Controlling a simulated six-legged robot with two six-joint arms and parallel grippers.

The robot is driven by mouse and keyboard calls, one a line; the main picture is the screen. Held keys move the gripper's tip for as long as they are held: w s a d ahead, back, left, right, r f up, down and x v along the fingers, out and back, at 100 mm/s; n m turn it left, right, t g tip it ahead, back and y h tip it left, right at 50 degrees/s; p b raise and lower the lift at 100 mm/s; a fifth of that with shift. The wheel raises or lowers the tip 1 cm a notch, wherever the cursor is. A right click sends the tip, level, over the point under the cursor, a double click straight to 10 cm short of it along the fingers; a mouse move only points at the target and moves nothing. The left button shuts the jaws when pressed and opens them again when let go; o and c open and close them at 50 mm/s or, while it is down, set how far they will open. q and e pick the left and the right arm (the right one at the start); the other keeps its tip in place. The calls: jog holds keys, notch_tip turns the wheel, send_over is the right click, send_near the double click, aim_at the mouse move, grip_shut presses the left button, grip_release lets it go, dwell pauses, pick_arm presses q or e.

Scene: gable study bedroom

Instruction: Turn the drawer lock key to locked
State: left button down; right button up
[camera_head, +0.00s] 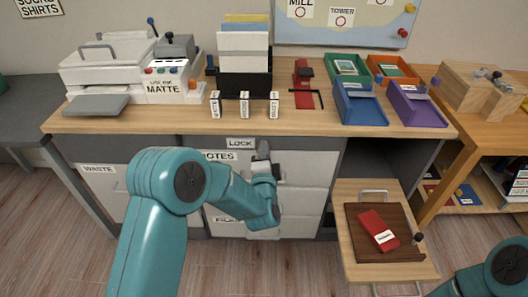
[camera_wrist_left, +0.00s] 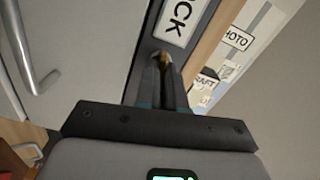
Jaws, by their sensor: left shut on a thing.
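My left gripper (camera_head: 262,150) is at the front of the desk cabinet, just below and right of the LOCK label (camera_head: 240,143). In the left wrist view, the two dark fingers (camera_wrist_left: 164,68) are shut on a small brass key (camera_wrist_left: 164,58). The key sits below the LOCK label (camera_wrist_left: 178,20). The fingers hide most of the key, so I cannot tell which way it is turned. In the head view the gripper hides the key and lock. My right gripper is not in view; only part of that arm shows at the bottom right.
A NOTES drawer (camera_head: 220,156) is behind my left arm. The desk top (camera_head: 170,122) bears a printer, stamps and paper trays. A wooden side table (camera_head: 480,122) stands at right.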

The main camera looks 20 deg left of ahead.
pick_arm(q)
jog(key=shift+w+r+m, duration=0.1)
jog(key=shift+r+m, duration=0.1)
jog(key=shift+m, duration=0.9)
jog(key=c, duration=1.2)
grip_release()
jog(key=shift+c, duration=0.2)
jog(key=p+v, duration=0.1)
jog(key=v, duration=1.5)
jog(key=shift+f, duration=0.15)
